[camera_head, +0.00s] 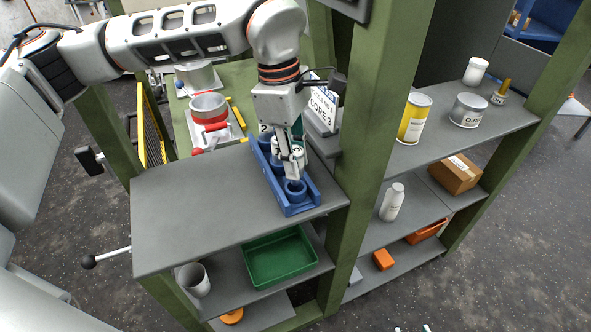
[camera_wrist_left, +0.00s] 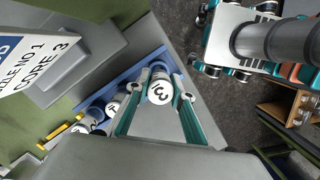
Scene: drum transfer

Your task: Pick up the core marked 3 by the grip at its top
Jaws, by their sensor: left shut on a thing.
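The core marked 3 (camera_wrist_left: 160,95) shows its white numbered top between the fingers of my left gripper (camera_wrist_left: 162,90) in the left wrist view. In the head view my left gripper (camera_head: 291,170) points down over the front end of the blue rack (camera_head: 308,205), shut on the core's grip. The fingers hide much of the core, and I cannot tell whether its base is clear of its socket. Two other white-topped cores, one a core marked 2 (camera_head: 264,128), stand farther back in the rack. Only the tips of my right gripper (camera_head: 411,328) show at the bottom edge, apart.
A sign reading CORE 3 (camera_head: 322,106) stands close behind the rack. A green post (camera_head: 368,130) rises to its right. The grey shelf top (camera_head: 200,210) is clear on the left. A green tray (camera_head: 280,258) and a white cup (camera_head: 194,280) stand on the shelf below.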

